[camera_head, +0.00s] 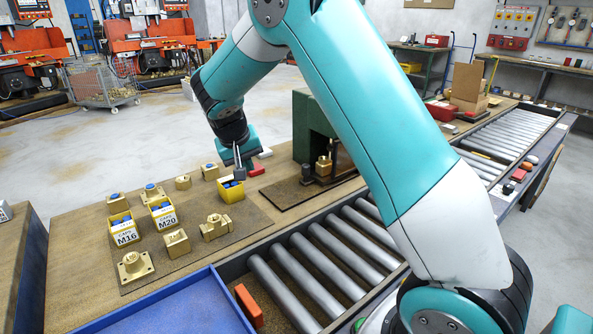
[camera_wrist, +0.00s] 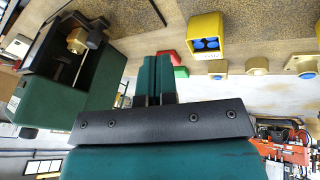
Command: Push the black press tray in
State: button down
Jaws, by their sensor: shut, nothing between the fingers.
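The green press (camera_head: 301,118) stands on a dark mat, right of my gripper (camera_head: 238,166). Its black tray (camera_head: 322,181) shows low at the press opening, with a brass part (camera_head: 323,166) on it. In the wrist view, the press (camera_wrist: 62,92) is at the left, with the brass part (camera_wrist: 78,40) and a dark bar (camera_wrist: 88,20) at its opening. My gripper (camera_wrist: 156,62) is shut and empty, pointing down left of the press, apart from the tray. How far the tray sticks out is hard to tell.
A yellow bin with blue caps (camera_head: 231,191) stands just below my gripper, with a small red piece (camera_head: 257,171) beside it. Several brass parts and the M16 (camera_head: 123,229) and M20 (camera_head: 162,213) bins stand left. A roller conveyor (camera_head: 325,259) runs in front.

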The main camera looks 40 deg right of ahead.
aim_at(301, 180)
jog(key=w+d+f+m+h, duration=0.1)
jog(key=d+f, duration=0.3)
jog(key=d, duration=0.1)
jog(key=w+d+f+m+g+h+p, duration=0.1)
jog(key=w+d+f, duration=0.1)
jog(key=d+f, duration=0.2)
jog(key=w+d+f+m+h+p, duration=0.1)
jog(key=d+f, duration=0.3)
jog(key=d, duration=0.2)
jog(key=shift+w+f+m, duration=0.15)
jog(key=shift+f+m, duration=0.1)
jog(key=shift+m, duration=0.05)
jog(key=shift+s+d+r+p, duration=0.1)
jog(key=shift+s+d+p, duration=0.3)
jog(key=shift+d, duration=0.2)
jog(key=shift+s+d+r+p, duration=0.1)
jog(key=shift+s+d+p, duration=0.25)
jog(key=shift+d, duration=0.2)
jog(key=shift+s+d+f, duration=0.15)
jog(key=shift+s+d, duration=0.05)
jog(key=shift+d, duration=0.35)
